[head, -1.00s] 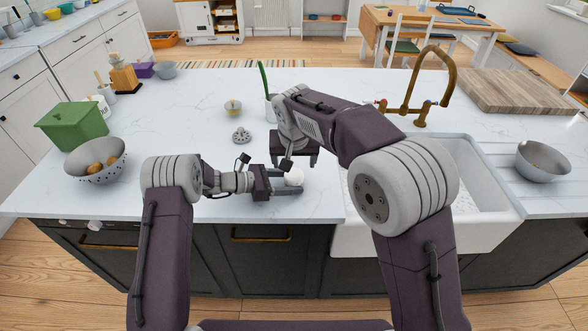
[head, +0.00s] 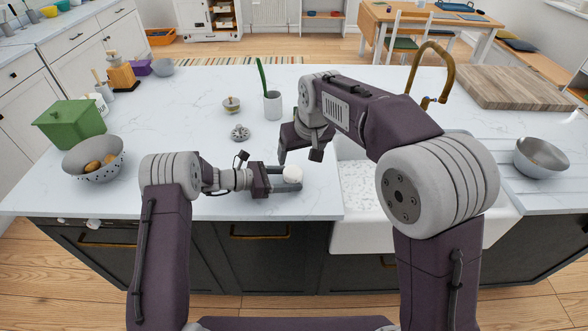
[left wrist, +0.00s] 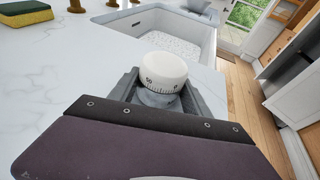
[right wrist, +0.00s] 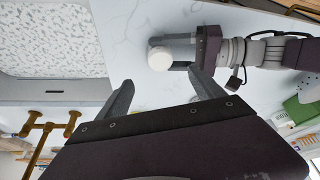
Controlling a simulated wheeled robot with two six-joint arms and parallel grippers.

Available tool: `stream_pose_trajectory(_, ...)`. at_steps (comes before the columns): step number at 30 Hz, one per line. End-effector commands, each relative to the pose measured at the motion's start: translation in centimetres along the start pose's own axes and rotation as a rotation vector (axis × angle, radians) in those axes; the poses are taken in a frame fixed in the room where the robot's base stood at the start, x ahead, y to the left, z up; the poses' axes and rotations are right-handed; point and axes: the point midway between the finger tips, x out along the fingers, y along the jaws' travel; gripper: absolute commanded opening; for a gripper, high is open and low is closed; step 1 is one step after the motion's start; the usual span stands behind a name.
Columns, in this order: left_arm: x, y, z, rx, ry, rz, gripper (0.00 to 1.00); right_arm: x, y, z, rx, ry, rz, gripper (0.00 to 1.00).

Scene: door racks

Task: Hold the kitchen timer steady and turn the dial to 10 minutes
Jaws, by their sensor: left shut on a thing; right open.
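The kitchen timer (head: 293,174) is a small white round dial on a grey base, upright at the counter's front edge. My left gripper (head: 287,182) is shut on the grey base, one finger on each side. My right gripper (head: 299,156) is open and empty, just behind the timer and apart from it. In the right wrist view the timer (right wrist: 160,57) lies beyond the open fingertips.
A white sink (head: 368,228) with a brass tap (head: 428,75) lies right of the timer. A colander (head: 93,160) is at left. The counter between is clear.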

Motion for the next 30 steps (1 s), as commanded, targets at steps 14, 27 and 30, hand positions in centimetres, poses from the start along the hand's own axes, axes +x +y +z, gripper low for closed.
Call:
stream_pose_trajectory(14, 0.0, 0.0, 0.0, 0.0, -0.001, 0.0, 0.33, 9.2, 0.0, 0.1, 0.001, -0.004, 0.002, 0.77)
stream_pose_trajectory(27, 0.0, 0.0, 0.0, 0.0, -0.001, 0.0, 0.33, 12.0, 0.0, 0.0, 0.002, 0.0, 0.002, 0.77)
stream_pose_trajectory(30, 0.0, 0.0, 0.0, 0.0, -0.001, 0.0, 0.33, 12.0, 0.0, 0.0, 0.002, 0.0, 0.002, 0.69)
